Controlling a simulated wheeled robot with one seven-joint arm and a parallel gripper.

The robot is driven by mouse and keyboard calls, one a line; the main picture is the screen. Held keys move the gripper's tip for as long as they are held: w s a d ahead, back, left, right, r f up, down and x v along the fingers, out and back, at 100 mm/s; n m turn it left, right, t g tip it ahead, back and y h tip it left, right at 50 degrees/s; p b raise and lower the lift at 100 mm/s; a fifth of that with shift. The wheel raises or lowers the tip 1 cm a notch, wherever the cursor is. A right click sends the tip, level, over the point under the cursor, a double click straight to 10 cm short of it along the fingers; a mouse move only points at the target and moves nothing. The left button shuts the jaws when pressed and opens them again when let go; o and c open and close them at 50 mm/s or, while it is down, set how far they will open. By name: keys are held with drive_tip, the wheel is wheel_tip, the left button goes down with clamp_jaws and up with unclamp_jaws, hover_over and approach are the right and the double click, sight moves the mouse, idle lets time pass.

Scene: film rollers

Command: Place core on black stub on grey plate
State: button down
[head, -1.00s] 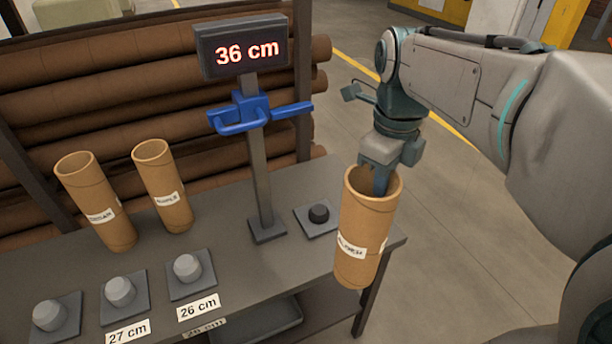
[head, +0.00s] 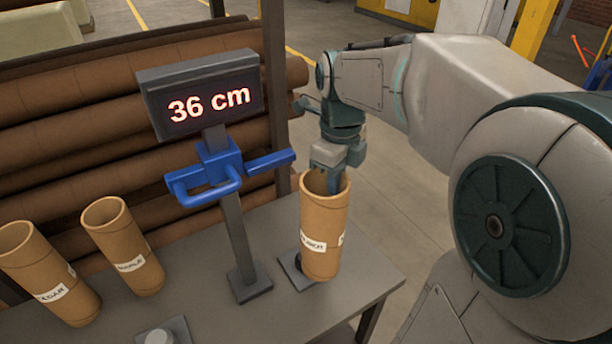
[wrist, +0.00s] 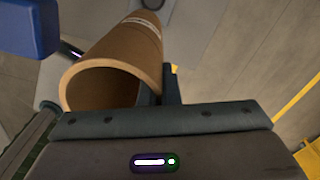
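A brown cardboard core (head: 325,235) with a white label hangs upright from my gripper (head: 335,182), which is shut on its upper rim with one finger inside the tube. In the wrist view the core (wrist: 112,68) runs away from the fingers (wrist: 158,88), which pinch its wall. The grey plate (head: 292,270) shows partly behind the core's lower end. The black stub is hidden behind the core. I cannot tell whether the core's bottom touches the stub or plate.
A post with blue arms (head: 215,170) and a display (head: 200,93) reading 36 cm stands just left of the core. Two more cores (head: 122,245) (head: 45,275) stand on the table's left. A light stub (head: 160,336) is at the front. Bare table (head: 360,285) lies right of the core.

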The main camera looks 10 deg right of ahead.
drive_tip(key=shift+w+a+f+p, duration=0.2)
drive_tip(key=shift+w+a+f, duration=0.05)
drive_tip(key=shift+w+f, duration=0.95)
drive_tip(key=shift+w+a+f+p, duration=0.25)
drive_tip(key=shift+w+f, duration=0.6)
drive_tip(key=shift+f, duration=0.55)
drive_tip(key=shift+w+a+f+p, duration=0.2)
drive_tip(key=shift+w+a+f, duration=0.05)
drive_tip(key=shift+w+f, duration=0.95)
drive_tip(key=shift+s+f, duration=0.15)
drive_tip(key=shift+f, duration=0.1)
drive_tip(key=c, duration=1.6)
unclamp_jaws()
drive_tip(key=shift+c, duration=0.2)
wheel_tip(320, 180, up, 12)
drive_tip(key=shift+r, duration=0.15)
